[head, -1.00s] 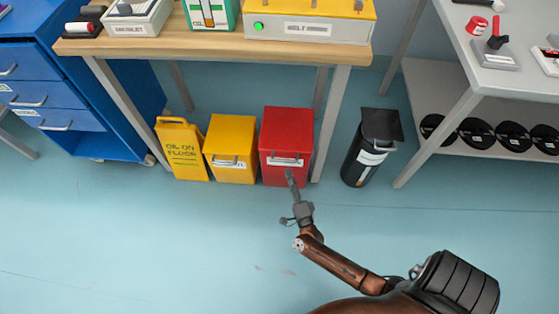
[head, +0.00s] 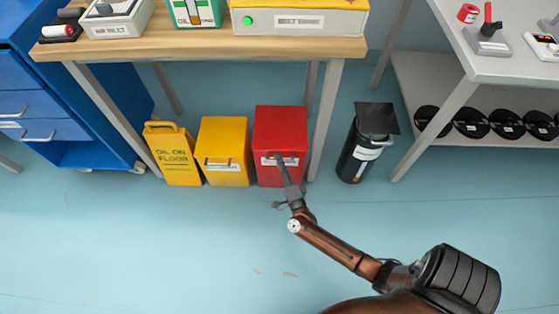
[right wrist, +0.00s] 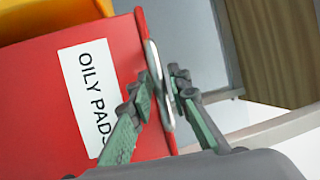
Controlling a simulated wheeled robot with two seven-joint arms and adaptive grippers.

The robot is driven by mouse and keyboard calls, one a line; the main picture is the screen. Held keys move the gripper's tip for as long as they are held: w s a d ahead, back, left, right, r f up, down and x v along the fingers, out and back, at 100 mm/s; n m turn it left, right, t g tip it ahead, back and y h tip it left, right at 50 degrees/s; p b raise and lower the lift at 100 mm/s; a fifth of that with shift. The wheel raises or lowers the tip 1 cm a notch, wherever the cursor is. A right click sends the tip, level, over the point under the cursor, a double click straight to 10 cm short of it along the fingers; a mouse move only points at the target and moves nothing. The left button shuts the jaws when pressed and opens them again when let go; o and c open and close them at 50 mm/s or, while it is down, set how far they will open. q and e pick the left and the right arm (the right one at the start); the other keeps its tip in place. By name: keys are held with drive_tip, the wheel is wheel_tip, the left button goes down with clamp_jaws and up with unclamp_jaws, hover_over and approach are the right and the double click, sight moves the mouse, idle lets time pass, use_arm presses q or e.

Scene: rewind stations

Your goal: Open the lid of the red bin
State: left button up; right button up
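The red bin (head: 281,130) stands on the floor under the wooden bench, its lid down. In the right wrist view its front carries a white "OILY PADS" label (right wrist: 86,82). A grey metal handle (right wrist: 154,62) sticks out along its front edge. My right gripper (head: 280,160) is at the bin's front. In the right wrist view its two fingers (right wrist: 161,88) lie on either side of the handle, close together, and look shut on it. The fingertips partly cover the handle. My left gripper is not in view.
A yellow bin (head: 226,135) and a yellow oil-on-floor sign (head: 173,143) stand left of the red bin. A bench leg (head: 327,115) is close on its right, then a black bin (head: 358,158). The blue floor (head: 150,245) in front is clear.

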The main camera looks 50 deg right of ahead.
clamp_jaws()
idle(0.5)
